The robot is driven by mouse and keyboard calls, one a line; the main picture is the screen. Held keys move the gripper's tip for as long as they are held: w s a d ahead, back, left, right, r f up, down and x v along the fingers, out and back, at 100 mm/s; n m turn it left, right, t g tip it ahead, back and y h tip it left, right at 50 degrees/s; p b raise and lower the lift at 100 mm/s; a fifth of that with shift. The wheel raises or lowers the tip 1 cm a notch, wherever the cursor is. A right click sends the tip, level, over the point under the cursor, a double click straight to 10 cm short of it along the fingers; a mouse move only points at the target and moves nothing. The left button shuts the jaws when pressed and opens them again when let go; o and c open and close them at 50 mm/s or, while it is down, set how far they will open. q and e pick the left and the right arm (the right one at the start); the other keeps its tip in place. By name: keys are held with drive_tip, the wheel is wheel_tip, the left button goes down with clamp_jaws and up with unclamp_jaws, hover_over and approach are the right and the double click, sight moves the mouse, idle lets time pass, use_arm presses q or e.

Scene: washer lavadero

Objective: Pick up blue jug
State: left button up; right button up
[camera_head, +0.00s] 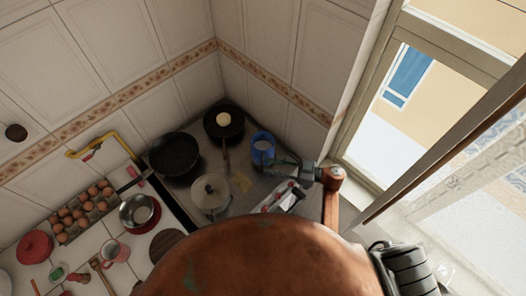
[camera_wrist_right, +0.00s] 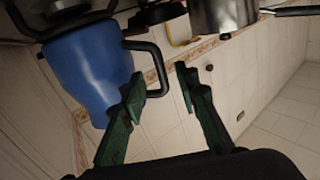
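The blue jug (camera_head: 263,152) stands in the corner of the dark counter, right of a small pan. My right gripper (camera_head: 284,163) reaches it from the right. In the right wrist view, the jug (camera_wrist_right: 88,70) fills the upper left, tilted in the picture, with its dark handle (camera_wrist_right: 154,55) towards the fingers. The right gripper (camera_wrist_right: 160,85) is open. Its two green-tipped fingers are either side of the lower part of the handle; I cannot tell whether they touch it. My left gripper is not in view.
A lidded pot (camera_head: 210,192), a large black pan (camera_head: 174,154) and a small pan (camera_head: 223,124) stand close by. An egg tray (camera_head: 83,211) and a steel pan (camera_head: 137,210) lie further left. Tiled walls close off the corner; a window (camera_head: 400,110) is at right.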

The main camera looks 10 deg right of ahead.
sight(262, 165)
drive_tip(key=x, duration=0.4)
drive_tip(key=shift+s+f+p, duration=0.1)
drive_tip(key=shift+s+p, duration=0.05)
drive_tip(key=shift+p, duration=0.2)
drive_tip(key=shift+c, duration=0.4)
clamp_jaws()
